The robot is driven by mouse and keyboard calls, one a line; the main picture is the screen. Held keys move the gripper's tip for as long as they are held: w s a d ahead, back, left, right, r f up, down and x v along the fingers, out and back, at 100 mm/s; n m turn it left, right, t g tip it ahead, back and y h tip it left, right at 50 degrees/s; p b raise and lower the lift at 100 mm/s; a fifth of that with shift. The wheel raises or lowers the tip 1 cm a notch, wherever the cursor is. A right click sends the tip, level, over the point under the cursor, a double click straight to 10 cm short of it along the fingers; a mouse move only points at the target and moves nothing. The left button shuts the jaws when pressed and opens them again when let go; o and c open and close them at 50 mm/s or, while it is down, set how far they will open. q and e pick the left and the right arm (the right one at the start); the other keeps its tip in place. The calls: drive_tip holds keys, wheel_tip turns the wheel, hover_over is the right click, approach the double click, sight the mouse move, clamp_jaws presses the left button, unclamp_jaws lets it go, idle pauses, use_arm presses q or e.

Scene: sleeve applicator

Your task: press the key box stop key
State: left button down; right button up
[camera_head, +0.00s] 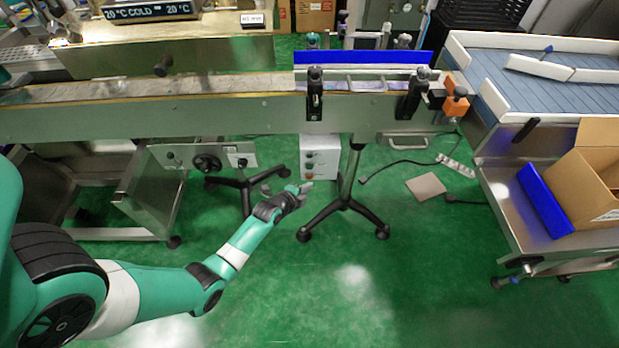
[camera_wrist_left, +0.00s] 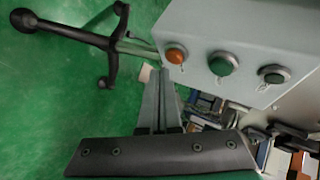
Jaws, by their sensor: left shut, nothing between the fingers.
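The key box (camera_head: 326,158) is a pale grey-white box below the conveyor, with a column of keys on its front. The left wrist view shows three keys on it: an orange-red key (camera_wrist_left: 175,55) at the end of the row, a green key (camera_wrist_left: 222,63) in the middle and a darker green key (camera_wrist_left: 273,75). No label is readable. My left gripper (camera_head: 304,187) is shut and empty, just below the box front. In the left wrist view its fingertips (camera_wrist_left: 160,72) appear close to the orange-red key; I cannot tell whether they touch it. My right gripper is out of view.
The conveyor (camera_head: 200,118) runs above the box. A wheeled black stand (camera_head: 345,204) stands right of my gripper, and another black base (camera_head: 246,184) stands left. A cable (camera_head: 395,163) lies on the floor. Green floor (camera_head: 400,290) in front is clear.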

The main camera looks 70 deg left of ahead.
use_arm(q)
drive_tip(key=d, duration=0.1)
drive_tip(key=s+d+p, duration=0.1)
drive_tip(key=d, duration=0.1)
drive_tip(key=d+p, duration=0.1)
drive_tip(key=shift+s+d, duration=0.25)
drive_tip(key=shift+s, duration=0.15)
idle(0.6)
